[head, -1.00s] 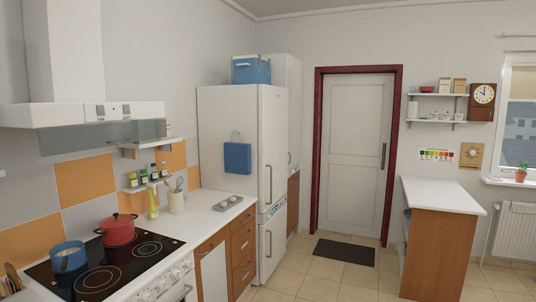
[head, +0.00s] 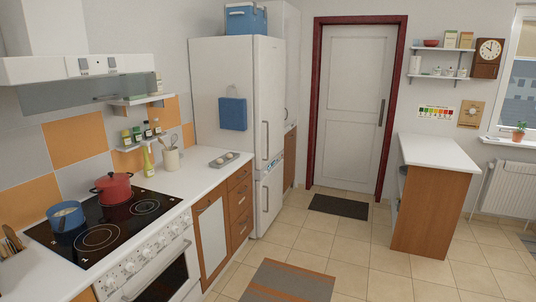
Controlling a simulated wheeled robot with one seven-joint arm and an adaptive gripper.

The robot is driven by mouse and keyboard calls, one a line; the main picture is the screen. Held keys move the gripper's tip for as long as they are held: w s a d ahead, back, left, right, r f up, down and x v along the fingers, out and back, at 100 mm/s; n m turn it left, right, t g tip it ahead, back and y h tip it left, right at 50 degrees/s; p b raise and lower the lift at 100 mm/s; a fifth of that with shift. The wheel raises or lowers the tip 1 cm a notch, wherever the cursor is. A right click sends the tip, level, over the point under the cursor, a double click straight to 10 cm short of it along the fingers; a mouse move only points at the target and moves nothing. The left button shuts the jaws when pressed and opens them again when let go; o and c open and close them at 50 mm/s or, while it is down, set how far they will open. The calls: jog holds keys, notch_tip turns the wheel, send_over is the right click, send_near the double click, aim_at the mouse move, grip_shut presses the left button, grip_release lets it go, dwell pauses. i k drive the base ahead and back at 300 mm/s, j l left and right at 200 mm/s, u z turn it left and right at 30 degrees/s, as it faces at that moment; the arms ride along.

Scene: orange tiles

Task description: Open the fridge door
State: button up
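The white fridge (head: 222,112) stands past the end of the counter, left of the room door. Its door side faces right and is seen at a slant. The tall upper fridge door (head: 270,95) is shut, with a long vertical handle (head: 265,140) near its left edge. A lower door (head: 270,203) is also shut, with its own vertical handle (head: 266,197). A blue towel (head: 232,113) hangs on the fridge's side panel. My gripper is not in view.
The counter (head: 176,178) with stove (head: 103,222), red pot (head: 113,187) and blue pot (head: 66,215) runs along the left. A striped rug (head: 290,283) and a dark mat (head: 338,206) lie on the floor. A white-topped side unit (head: 437,152) stands right. Open tiled floor (head: 320,245) lies between.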

aim_at(269, 59)
jog(key=i, duration=2.2)
jog(key=i+j+z, duration=0.1)
jog(key=i, duration=1)
jog(key=i+j, duration=0.1)
jog(key=i, duration=1)
